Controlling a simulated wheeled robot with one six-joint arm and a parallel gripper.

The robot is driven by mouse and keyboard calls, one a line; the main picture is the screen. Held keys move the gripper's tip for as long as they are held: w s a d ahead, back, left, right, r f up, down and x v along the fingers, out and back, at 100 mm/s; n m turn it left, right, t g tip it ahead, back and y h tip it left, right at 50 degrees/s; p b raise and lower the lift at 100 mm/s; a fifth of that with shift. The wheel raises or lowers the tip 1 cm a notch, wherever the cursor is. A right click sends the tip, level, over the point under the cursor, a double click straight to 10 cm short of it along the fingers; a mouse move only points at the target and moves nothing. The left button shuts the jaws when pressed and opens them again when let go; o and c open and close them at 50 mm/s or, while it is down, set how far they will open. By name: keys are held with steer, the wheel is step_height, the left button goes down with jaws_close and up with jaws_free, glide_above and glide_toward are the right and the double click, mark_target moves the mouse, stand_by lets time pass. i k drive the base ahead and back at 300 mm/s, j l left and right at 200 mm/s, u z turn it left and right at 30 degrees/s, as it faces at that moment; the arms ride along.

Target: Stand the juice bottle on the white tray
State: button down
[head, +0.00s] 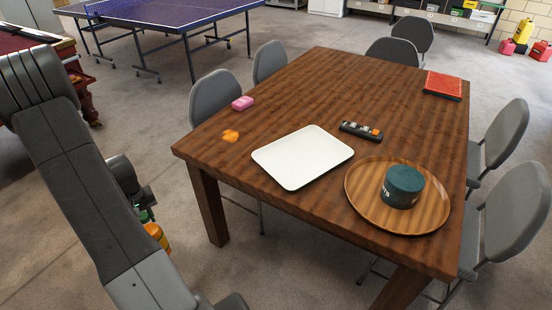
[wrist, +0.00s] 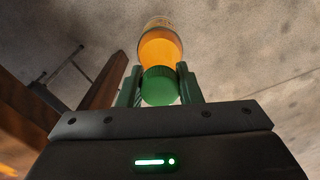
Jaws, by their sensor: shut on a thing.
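The juice bottle is orange with a green cap. In the wrist view the bottle (wrist: 160,48) is between the two fingers of my gripper (wrist: 160,88), which is shut on it at the cap end. In the head view the bottle (head: 156,236) hangs left of the table, over the floor, partly hidden by my arm. My gripper (head: 146,214) is also mostly hidden there. The white tray (head: 302,157) lies flat and empty on the near part of the wooden table, apart from the bottle.
Grey chairs (head: 215,96) surround the table.

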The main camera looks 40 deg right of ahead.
mark_target(302, 157)
steer(key=k+z, duration=0.15)
steer(key=z, duration=0.3)
steer(key=k+z, duration=0.1)
steer(key=z, duration=0.35)
steer(key=i+j+z, duration=0.2)
steer(key=i+j, duration=0.15)
steer(key=j, duration=0.2)
steer(key=i+j+z, duration=0.1)
steer(key=j, duration=0.2)
